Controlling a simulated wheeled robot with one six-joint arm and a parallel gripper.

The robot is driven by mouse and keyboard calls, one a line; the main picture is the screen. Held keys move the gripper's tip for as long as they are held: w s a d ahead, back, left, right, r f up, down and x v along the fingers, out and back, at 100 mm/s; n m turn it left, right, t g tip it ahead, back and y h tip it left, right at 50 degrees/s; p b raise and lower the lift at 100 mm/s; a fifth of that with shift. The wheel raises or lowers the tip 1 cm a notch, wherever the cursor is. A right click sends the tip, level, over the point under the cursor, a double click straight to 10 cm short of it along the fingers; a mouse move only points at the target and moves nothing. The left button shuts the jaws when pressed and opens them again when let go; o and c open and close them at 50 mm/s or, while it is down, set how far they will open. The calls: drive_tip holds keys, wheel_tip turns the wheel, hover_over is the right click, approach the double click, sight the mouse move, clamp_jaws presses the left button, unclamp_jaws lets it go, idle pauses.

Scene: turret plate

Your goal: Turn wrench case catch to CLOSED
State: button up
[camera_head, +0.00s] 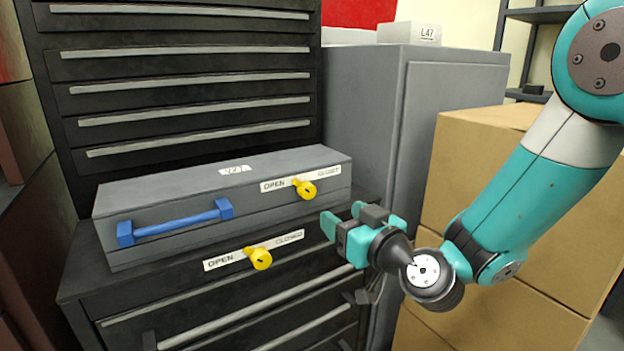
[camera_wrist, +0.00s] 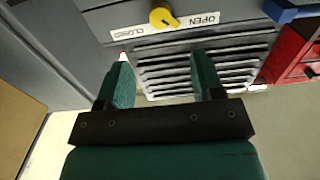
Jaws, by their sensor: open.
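The grey case (camera_head: 165,190) with a blue handle (camera_head: 175,224) lies on the black drawer chest. Its yellow catch (camera_head: 304,188) sits at the front right, between an OPEN label on the left and a CLOSED label on the right. The catch's small tab points up and left, toward the OPEN side. The wrist view, turned upside down, shows this catch (camera_wrist: 162,17) with its tab toward OPEN. My gripper (camera_head: 342,217) is open and empty, right of and below the catch, apart from it. In the wrist view the catch lies ahead, beyond the open fingertips (camera_wrist: 160,58).
A second yellow catch (camera_head: 259,258), with its own OPEN and CLOSED labels, is on the drawer chest (camera_head: 85,290) just below the case. A grey cabinet (camera_head: 372,125) stands right of the case, with cardboard-coloured boxes (camera_head: 470,170) beyond. Black drawers (camera_head: 190,60) rise behind.

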sight(310, 193)
drive_tip(key=p+x, duration=0.8)
drive_tip(key=x, duration=0.2)
drive_tip(key=shift+r+p, duration=0.15)
drive_tip(key=shift+p, duration=0.15)
drive_tip(key=shift+w+a, duration=0.4)
drive_tip(key=shift+w, duration=0.1)
drive_tip(key=shift+f, duration=0.2)
drive_tip(key=c, duration=0.9)
drive_tip(key=shift+c, duration=0.2)
